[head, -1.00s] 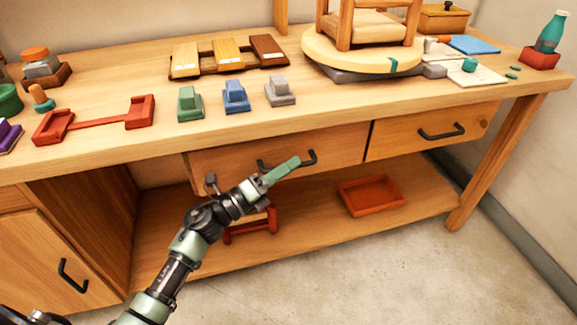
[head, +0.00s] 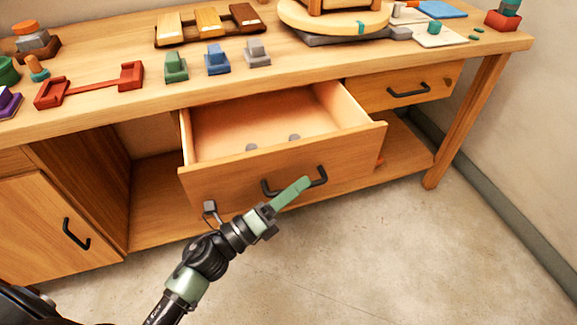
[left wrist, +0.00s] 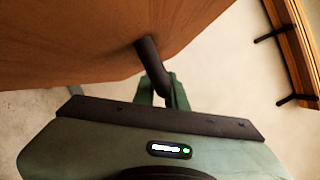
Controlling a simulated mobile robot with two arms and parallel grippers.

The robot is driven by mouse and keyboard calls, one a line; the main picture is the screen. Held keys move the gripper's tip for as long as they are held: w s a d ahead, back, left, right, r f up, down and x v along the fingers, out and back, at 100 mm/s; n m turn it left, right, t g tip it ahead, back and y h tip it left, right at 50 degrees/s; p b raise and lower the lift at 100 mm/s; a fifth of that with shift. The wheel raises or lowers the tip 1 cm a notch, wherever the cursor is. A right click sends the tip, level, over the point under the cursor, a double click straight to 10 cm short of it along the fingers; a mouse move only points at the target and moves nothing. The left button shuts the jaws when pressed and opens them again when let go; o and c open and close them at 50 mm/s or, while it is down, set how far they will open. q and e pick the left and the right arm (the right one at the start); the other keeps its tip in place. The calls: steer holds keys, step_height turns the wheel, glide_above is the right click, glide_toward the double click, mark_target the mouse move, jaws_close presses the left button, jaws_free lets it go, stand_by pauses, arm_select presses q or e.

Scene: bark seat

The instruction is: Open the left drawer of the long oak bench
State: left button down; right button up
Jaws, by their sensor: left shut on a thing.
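The long oak bench (head: 110,111) runs across the head view. Its left drawer (head: 225,190) is pulled well out, and its inside shows two small grey round spots and otherwise looks empty. The black drawer handle (head: 319,177) is on the drawer front. My left gripper (head: 294,192) is at this handle, shut on it. In the left wrist view the dark handle (left wrist: 150,62) runs from the wooden drawer front (left wrist: 75,40) down to the green finger. My right gripper is not in view.
The right drawer (head: 440,83) is shut. A cupboard door (head: 35,225) with a black handle is at the left. On the bench top stand green, blue and grey blocks (head: 217,62), a red holder (head: 130,76) and a round turntable (head: 300,18). The floor in front is clear.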

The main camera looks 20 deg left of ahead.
arm_select(q)
steer(key=shift+s+d, duration=0.5)
steer(key=shift+s, duration=0.25)
steer(key=shift+s+d, duration=0.5)
steer(key=shift+s, duration=0.25)
steer(key=shift+s+d, duration=0.5)
steer(key=shift+s, duration=0.25)
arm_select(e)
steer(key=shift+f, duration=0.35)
arm_select(q)
steer(key=c, duration=1.5)
jaws_free()
steer(key=shift+o, duration=0.2)
